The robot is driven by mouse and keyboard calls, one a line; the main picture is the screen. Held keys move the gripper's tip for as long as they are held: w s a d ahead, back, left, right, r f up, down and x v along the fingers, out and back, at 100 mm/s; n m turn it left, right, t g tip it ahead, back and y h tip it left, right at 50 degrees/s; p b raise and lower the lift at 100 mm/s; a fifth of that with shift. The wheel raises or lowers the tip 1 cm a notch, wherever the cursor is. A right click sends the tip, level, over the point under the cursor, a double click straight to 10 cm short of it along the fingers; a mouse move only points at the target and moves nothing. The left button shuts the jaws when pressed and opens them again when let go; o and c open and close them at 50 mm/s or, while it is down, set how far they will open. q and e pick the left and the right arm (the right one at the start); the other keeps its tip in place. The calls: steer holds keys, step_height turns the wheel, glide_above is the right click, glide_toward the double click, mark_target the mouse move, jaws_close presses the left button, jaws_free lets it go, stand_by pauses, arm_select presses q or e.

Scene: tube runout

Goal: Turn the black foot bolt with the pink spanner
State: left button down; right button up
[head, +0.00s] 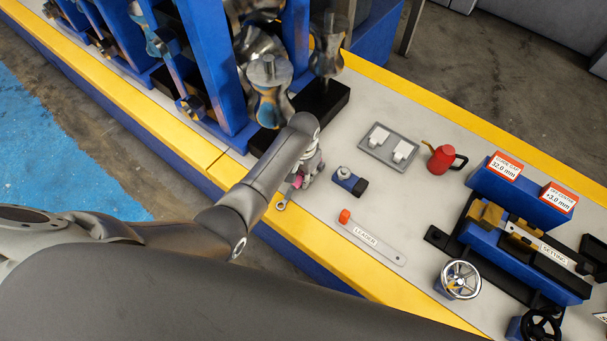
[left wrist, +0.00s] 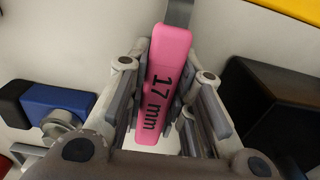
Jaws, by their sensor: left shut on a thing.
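The pink spanner (left wrist: 166,80), marked "17 mm", lies lengthwise between the fingers of my left gripper (left wrist: 163,95), which is shut on it. Its grey metal end runs out of the top of the left wrist view. In the head view my left gripper (head: 309,170) is low over the white bench top, and a bit of pink spanner (head: 297,182) shows beside it with a grey ring end (head: 282,204) toward the yellow edge. A black foot block (head: 325,101) under the roll stand lies beyond the gripper; it also shows in the left wrist view (left wrist: 272,95). I cannot pick out the black foot bolt.
A blue-and-black tool (head: 349,182) lies just right of the gripper. Farther right are a grey tray (head: 376,154) with white blocks, a red oil can (head: 441,159), a LEADER strip (head: 372,242) and a blue fixture (head: 515,190). Blue roll frames (head: 215,65) stand at upper left.

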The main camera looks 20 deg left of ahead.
arm_select(q)
steer(key=shift+r, duration=0.1)
steer(key=shift+r, duration=0.5)
steer(key=s+d+r, duration=0.8)
steer(key=s+r, duration=0.3)
steer(key=shift+d+r, duration=0.25)
steer(key=shift+r, duration=0.15)
